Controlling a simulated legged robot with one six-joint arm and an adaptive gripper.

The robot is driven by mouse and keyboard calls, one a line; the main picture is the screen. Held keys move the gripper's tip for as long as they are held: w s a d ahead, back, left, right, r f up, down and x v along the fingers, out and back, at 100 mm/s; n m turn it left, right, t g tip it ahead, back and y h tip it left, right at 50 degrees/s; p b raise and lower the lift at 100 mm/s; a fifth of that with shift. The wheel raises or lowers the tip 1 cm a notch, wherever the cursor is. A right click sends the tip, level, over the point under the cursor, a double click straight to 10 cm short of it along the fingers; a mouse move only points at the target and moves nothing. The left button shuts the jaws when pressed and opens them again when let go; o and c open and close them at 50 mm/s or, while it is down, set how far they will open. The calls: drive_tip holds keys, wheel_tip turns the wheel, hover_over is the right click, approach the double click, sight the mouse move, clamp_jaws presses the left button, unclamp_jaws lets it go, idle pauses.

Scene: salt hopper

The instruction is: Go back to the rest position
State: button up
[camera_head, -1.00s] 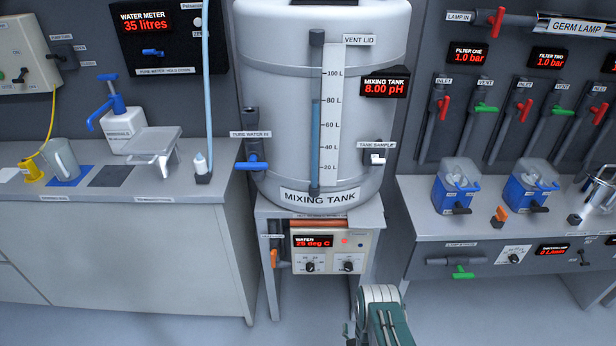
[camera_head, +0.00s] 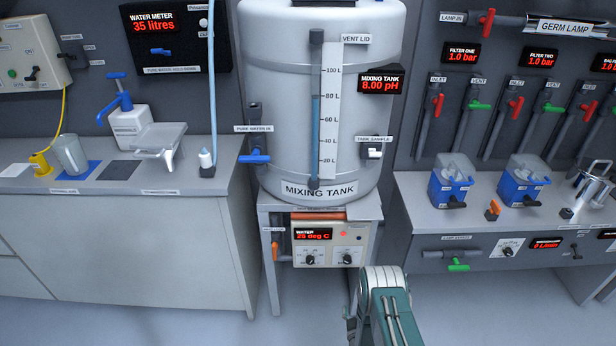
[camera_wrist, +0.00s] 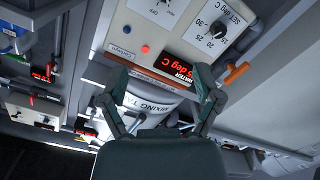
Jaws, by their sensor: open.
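My gripper (camera_wrist: 160,112) shows in the wrist view with its two fingers spread wide and nothing between them. In the head view only my green and white arm shows at the bottom, right of centre; the fingers are not visible there. Beyond the fingers in the wrist view are the heater box (camera_wrist: 165,35) with its red display and knobs, and the mixing tank (camera_wrist: 150,100), both upside down. In the head view the mixing tank (camera_head: 265,110) stands at the centre on a stand, with the heater box (camera_head: 325,246) below it reading 25 deg C.
A left counter (camera_head: 215,190) carries a jug (camera_head: 70,155), a white canister (camera_head: 130,125) and a scale (camera_head: 160,140). A right bench (camera_head: 425,212) carries two blue filter housings (camera_head: 450,180). An orange-handled valve (camera_head: 275,252) sits left of the heater box. Floor in front is clear.

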drive_tip(key=w+r+m+g, duration=0.15)
drive_tip(key=w+r, duration=0.45)
drive_tip(key=r, duration=0.7)
drive_tip(key=w+r+m+g, duration=0.15)
drive_tip(key=w+r, duration=0.35)
drive_tip(key=r, duration=0.8)
drive_tip(key=s+r+g, duration=0.2)
drive_tip(key=s+r, duration=0.1)
drive_tip(key=r, duration=0.7)
drive_tip(key=s+r+m+g, duration=0.2)
drive_tip(key=s+r+g, duration=0.1)
drive_tip(key=s+r, duration=1.15)
drive_tip(key=s+r+m+g, duration=0.1)
drive_tip(key=s+r, duration=0.1)
drive_tip(key=s, duration=0.9)
drive_tip(key=s+r+g, duration=0.1)
drive_tip(key=s+g, duration=0.1)
drive_tip(key=s, duration=1)
drive_tip(key=shift+s+r+m+g, duration=0.2)
drive_tip(key=shift+r+m+g, duration=0.1)
drive_tip(key=shift+r+m, duration=0.1)
